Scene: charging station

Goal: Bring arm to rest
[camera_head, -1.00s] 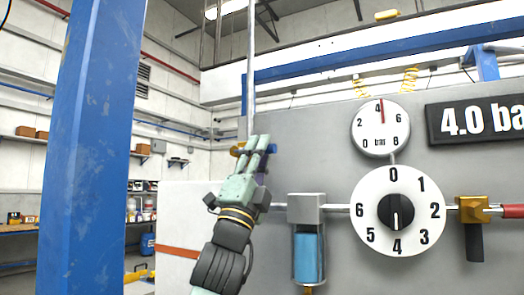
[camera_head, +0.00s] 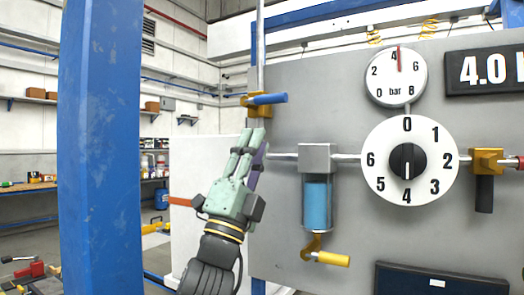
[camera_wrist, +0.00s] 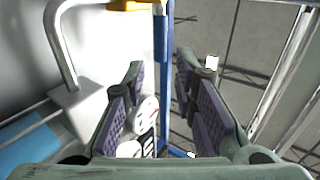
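My gripper (camera_head: 252,138) is raised in front of the left edge of the grey panel (camera_head: 290,95). Its fingertips are just below the brass valve with a blue handle (camera_head: 268,98) and look apart from it. In the wrist view the two fingers (camera_wrist: 160,66) are spread, with nothing held between them. The blue handle lies roughly sideways in the head view.
The panel carries a gauge (camera_head: 396,77) reading about 4, a numbered dial (camera_head: 382,185), a blue filter (camera_head: 317,203) with a yellow-handled valve (camera_head: 328,258), and a brass valve (camera_head: 487,162). A blue post (camera_head: 100,150) stands left.

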